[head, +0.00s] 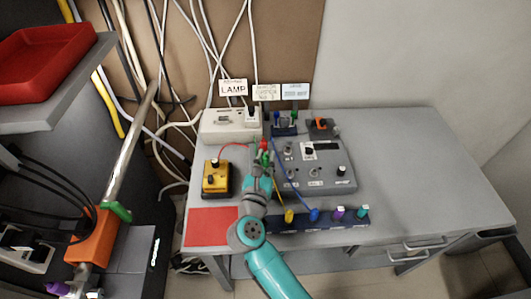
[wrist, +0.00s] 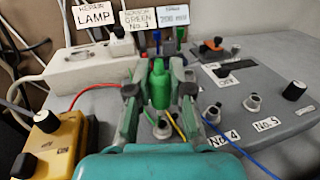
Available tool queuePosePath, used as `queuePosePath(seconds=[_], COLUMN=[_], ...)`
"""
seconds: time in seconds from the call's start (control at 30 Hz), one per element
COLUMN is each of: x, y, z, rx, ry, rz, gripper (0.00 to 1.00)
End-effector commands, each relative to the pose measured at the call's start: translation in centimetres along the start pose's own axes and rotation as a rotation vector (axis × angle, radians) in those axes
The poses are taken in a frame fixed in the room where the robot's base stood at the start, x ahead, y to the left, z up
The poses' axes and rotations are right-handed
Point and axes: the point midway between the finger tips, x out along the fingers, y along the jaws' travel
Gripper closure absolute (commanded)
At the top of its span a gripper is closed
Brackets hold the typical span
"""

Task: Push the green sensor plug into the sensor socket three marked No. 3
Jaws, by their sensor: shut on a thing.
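The green sensor plug (wrist: 159,86) is upright between the fingers of my gripper (wrist: 158,92), which is shut on it. In the head view my gripper (head: 261,163) is at the left edge of the grey instrument box (head: 318,184). In the wrist view a round socket (wrist: 162,129) shows just below the plug, apart from it in the picture; its label is hidden, so I cannot read its number. Sockets labelled No. 4 (wrist: 212,114) and No. 5 (wrist: 252,103) are to its right. A card (wrist: 140,19) reads sensor, green, with a number.
A yellow box (head: 216,178) stands left of my gripper, with a white lamp box (head: 230,125) behind. A dark rack (head: 273,224) with several coloured plugs lies in front. Yellow and blue cables (head: 289,175) run near the gripper. A red mat (head: 212,227) is front left.

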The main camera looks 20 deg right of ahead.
Motion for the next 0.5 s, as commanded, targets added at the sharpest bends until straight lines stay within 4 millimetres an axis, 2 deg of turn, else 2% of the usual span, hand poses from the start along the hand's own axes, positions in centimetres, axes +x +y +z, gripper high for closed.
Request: queuePosePath(seconds=[0.2, 0.5], x=[-0.02, -0.02], y=[0.00, 0.01], z=[-0.97, -1.14], rx=[0.000, 0.000], ry=[0.000, 0.000], rz=[0.001, 0.001], gripper=[1.00, 1.00])
